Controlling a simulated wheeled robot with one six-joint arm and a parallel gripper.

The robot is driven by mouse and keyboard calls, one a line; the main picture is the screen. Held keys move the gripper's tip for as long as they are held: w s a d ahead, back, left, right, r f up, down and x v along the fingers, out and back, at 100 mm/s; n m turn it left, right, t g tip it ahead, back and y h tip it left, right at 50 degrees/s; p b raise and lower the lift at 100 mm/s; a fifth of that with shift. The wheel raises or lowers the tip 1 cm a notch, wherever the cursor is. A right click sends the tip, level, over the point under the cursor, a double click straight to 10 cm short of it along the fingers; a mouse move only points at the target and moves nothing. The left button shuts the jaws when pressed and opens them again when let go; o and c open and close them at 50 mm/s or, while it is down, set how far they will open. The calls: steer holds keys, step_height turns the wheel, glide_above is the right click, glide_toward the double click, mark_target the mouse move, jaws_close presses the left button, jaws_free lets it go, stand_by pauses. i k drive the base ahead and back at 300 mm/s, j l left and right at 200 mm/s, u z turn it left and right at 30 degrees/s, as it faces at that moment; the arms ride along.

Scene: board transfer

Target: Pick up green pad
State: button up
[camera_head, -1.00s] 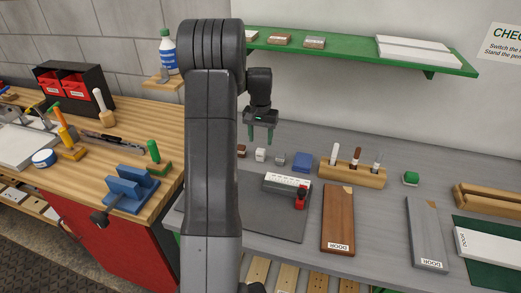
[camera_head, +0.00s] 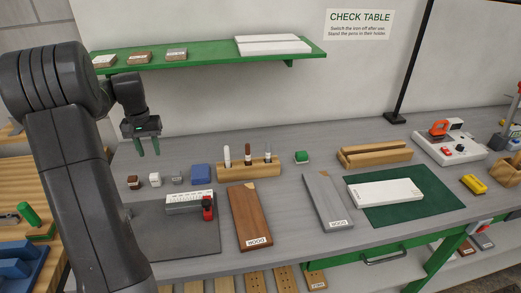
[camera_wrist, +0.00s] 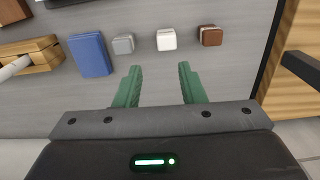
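A small green pad (camera_head: 301,157) with a pale lower edge lies on the grey bench, right of the wooden pen holder. It does not show in the wrist view. My gripper (camera_head: 148,147) is at the left of the bench, well left of the green pad and above the bench. In the wrist view its two green fingers (camera_wrist: 160,88) are spread apart with nothing between them.
Brown (camera_head: 133,181), white (camera_head: 155,179) and grey (camera_head: 177,177) small blocks and a blue block (camera_head: 200,174) stand near my gripper. The pen holder (camera_head: 248,168) stands between them and the pad. A wooden rack (camera_head: 375,155) is right of the pad. A green shelf (camera_head: 210,62) hangs above.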

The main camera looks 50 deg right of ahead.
mark_target(301, 157)
steer(key=k+j+z, duration=0.1)
steer(key=z, duration=1.05)
steer(key=i+z, duration=0.1)
steer(key=z, duration=1)
